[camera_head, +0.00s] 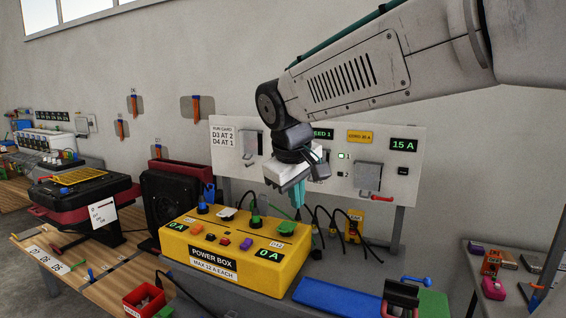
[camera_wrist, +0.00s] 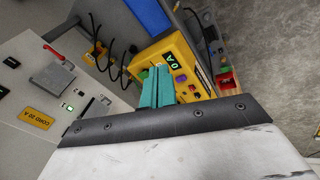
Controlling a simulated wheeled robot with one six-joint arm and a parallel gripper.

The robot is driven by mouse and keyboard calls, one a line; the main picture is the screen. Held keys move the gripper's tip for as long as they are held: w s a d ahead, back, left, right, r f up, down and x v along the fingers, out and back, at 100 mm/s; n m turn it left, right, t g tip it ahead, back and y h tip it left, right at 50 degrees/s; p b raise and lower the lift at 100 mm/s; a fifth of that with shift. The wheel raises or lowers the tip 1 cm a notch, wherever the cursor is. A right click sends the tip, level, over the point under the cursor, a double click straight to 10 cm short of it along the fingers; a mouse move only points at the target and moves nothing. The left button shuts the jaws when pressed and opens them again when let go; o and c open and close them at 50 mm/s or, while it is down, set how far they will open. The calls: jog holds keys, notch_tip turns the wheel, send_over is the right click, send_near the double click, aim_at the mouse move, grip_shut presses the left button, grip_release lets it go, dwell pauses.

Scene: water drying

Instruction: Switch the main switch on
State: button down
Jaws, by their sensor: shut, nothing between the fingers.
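My gripper (camera_head: 298,203) is shut and empty, its teal fingers pointing down in front of the white panel and above the back right of the yellow power box. The shut fingers also show in the wrist view (camera_wrist: 157,86), against the box. The power box (camera_head: 195,258) has two green 0 A displays and several small coloured buttons on top. The white panel (camera_head: 395,140) carries a 15 A display, grey square plates and a red lever (camera_head: 375,197) at lower right. The lever also shows in the wrist view (camera_wrist: 54,52). I cannot tell which control is the main switch.
Black cables hang behind the box. A black fan-like unit (camera_head: 172,205) stands left of the box. A second table (camera_head: 515,300) with small parts is far right.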

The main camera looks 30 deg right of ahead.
jog(key=s+a+f+y, duration=0.1)
jog(key=s+a+f, duration=0.1)
jog(key=s, duration=0.4)
jog(key=s+a+f+m+g+y, duration=0.1)
jog(key=s+a+f, duration=0.2)
jog(key=s, duration=0.3)
jog(key=s+a+f+m+y, duration=0.1)
jog(key=s+a+f, duration=0.1)
jog(key=s, duration=0.4)
jog(key=shift+s+a+f, duration=0.15)
jog(key=shift+a+f, duration=0.15)
jog(key=shift+f, duration=0.55)
